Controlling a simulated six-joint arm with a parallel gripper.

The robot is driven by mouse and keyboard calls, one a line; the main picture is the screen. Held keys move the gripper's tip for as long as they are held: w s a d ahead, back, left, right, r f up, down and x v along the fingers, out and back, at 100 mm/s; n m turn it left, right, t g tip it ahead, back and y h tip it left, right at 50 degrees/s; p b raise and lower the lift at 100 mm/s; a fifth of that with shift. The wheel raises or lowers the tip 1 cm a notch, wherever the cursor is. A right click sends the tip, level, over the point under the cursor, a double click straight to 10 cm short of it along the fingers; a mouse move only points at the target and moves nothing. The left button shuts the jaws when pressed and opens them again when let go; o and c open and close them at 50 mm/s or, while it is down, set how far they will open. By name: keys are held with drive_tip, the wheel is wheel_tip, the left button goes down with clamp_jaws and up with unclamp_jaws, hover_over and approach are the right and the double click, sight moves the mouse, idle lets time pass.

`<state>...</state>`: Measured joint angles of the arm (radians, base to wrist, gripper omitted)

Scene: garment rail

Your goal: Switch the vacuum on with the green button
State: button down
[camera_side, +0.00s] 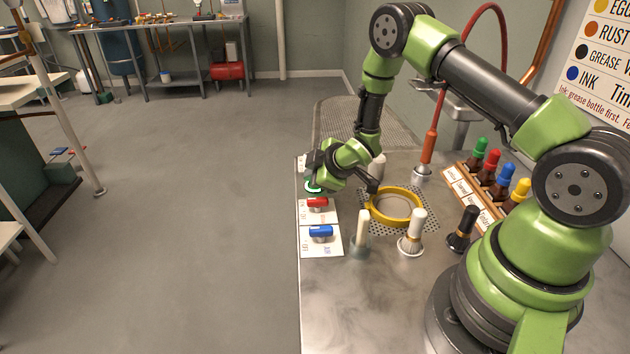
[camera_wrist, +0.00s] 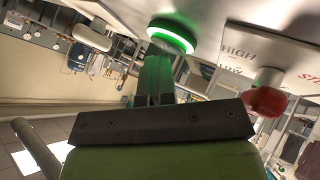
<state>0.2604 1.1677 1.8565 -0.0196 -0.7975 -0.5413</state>
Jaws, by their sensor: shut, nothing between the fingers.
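The green button (camera_side: 313,187) is at the far left of the steel table, with a bright green ring lit around it. It also shows in the wrist view (camera_wrist: 172,36), its ring glowing. My gripper (camera_side: 316,172) is shut and empty, right over the button. In the wrist view its closed fingers (camera_wrist: 157,62) reach the button's edge. I cannot tell whether they touch or press it. My gripper partly covers the button in the side view.
A red switch (camera_side: 317,203) and a blue switch (camera_side: 321,232) sit on white plates in front of the button. A yellow ring (camera_side: 371,208) lies to the right. Upright brushes (camera_side: 411,240) and bottles with coloured caps (camera_side: 489,164) stand farther right.

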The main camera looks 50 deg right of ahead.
drive_tip(key=shift+r, duration=3.2)
drive_tip(key=c, duration=1.8)
unclamp_jaws()
